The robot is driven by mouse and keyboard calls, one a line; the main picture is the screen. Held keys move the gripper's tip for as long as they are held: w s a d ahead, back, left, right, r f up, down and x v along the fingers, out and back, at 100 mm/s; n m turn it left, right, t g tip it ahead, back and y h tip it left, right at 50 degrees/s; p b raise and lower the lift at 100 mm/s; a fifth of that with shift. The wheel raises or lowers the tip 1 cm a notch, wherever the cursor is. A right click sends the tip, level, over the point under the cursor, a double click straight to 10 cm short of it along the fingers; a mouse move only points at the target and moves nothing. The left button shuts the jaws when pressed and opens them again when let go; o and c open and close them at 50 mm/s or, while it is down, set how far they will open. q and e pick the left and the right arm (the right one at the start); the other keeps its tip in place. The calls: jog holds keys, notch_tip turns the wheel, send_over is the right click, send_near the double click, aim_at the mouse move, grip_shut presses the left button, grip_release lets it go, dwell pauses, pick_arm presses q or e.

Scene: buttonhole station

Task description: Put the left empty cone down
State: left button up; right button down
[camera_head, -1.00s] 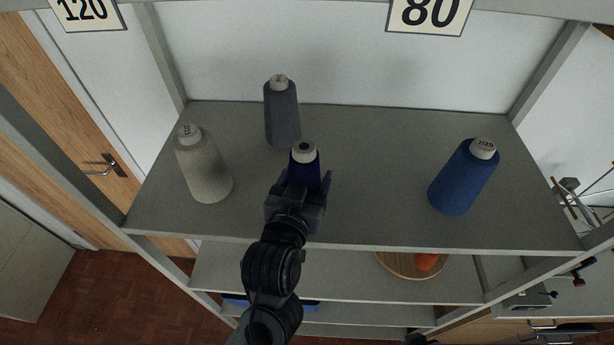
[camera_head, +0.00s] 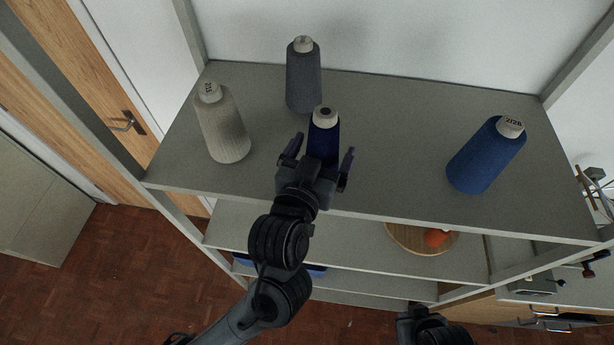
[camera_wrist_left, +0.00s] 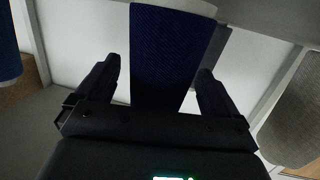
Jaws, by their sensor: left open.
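A narrow dark-blue cone (camera_head: 323,135) with a pale top stands upright near the front edge of the shelf, left of its middle. My left gripper (camera_head: 320,160) is open, its fingers spread on either side of the cone with gaps visible. In the left wrist view the cone (camera_wrist_left: 168,50) stands between the two open fingers (camera_wrist_left: 160,82), apart from both; its base is out of frame. My right gripper (camera_head: 422,322) shows only partly at the bottom edge, below the shelves; its jaws are not clear.
A grey cone (camera_head: 303,80) stands just behind the dark-blue one, a beige cone (camera_head: 222,130) to its left, and a larger blue cone (camera_head: 485,155) at the right. The shelf (camera_head: 410,140) is clear between. A round wooden tray (camera_head: 403,240) with an orange object (camera_head: 437,238) sits below.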

pick_arm(q)
jog(key=p+v, duration=0.2)
jog(key=v, duration=0.8)
